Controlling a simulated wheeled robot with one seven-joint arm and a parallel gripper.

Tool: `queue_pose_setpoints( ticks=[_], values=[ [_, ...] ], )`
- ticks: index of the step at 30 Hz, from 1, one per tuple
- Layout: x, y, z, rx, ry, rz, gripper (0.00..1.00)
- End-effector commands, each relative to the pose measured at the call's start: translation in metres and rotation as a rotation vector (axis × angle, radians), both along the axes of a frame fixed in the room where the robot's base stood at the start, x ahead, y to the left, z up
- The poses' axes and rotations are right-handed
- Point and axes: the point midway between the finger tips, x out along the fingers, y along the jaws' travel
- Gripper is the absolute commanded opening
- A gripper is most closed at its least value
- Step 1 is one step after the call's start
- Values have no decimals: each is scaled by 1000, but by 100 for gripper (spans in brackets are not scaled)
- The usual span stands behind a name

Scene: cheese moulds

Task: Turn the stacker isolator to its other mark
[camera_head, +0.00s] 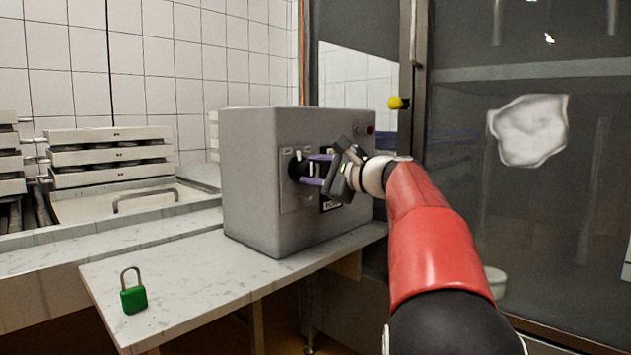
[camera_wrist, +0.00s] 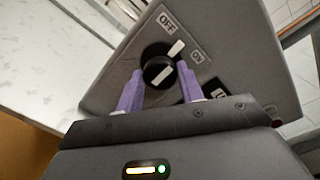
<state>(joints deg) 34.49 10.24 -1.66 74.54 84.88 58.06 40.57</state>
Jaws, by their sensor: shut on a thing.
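The stacker isolator is a round black knob (camera_wrist: 157,68) with a white pointer, on the face of a grey box (camera_head: 255,185). In the wrist view its pointer slants up and right, between the OFF mark (camera_wrist: 167,22) and the ON mark (camera_wrist: 198,55). My gripper (camera_wrist: 160,74) is shut on the knob, one purple finger on each side. In the head view the knob (camera_head: 295,167) shows at the left end of my fingers, and my gripper (camera_head: 307,170) reaches it from the right. The knob is partly hidden by the fingers there.
A green padlock (camera_head: 133,297) with its shackle upright stands on the pale bench (camera_head: 190,275), left of the box. White stacked moulds (camera_head: 112,157) stand at the left. A glazed door or panel (camera_head: 470,190) is behind my arm. The front of the bench is clear around the padlock.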

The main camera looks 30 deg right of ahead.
Motion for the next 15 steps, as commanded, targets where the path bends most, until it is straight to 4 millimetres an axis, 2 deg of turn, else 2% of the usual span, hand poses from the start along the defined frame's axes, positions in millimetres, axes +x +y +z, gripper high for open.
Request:
queue_pose_setpoints(
  ticks=[1, 15],
  values=[
    [0, 0, -5, -45, -15, 1, 15],
    [0, 1, -5, -446, -161, 1, 15]
  ],
)
